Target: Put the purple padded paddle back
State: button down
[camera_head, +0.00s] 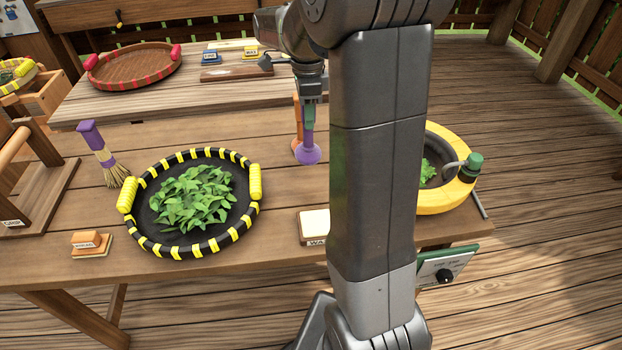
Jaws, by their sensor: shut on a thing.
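The purple padded paddle (308,152) is upright below my gripper (309,103), with its wide round purple end down, at the back of the near wooden table. An orange-brown upright piece (297,125) stands close beside the paddle on the left. I cannot tell whether the paddle touches it or the tabletop. My arm hides what lies just to the right.
A black pan with yellow bands (150,237) holds green leaves (193,197). A purple-handled brush (100,150) stands left of it. A yellow-rimmed bowl (452,195) is partly hidden behind my arm. A labelled block (314,222) lies near the front. A red-rimmed tray (135,68) rests behind.

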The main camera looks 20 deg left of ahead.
aim_at(308, 145)
notch_tip(308, 145, down, 8)
jog(key=shift+s+r, duration=0.1)
jog(key=shift+r, duration=0.05)
jog(key=shift+f+p, duration=0.35)
jog(key=shift+f, duration=0.6)
jog(key=shift+f, duration=0.3)
jog(key=c, duration=0.9)
grip_release()
jog(key=shift+r, duration=0.1)
notch_tip(308, 145, up, 14)
jog(key=shift+d+f+b, duration=0.1)
jog(key=shift+b, duration=0.3)
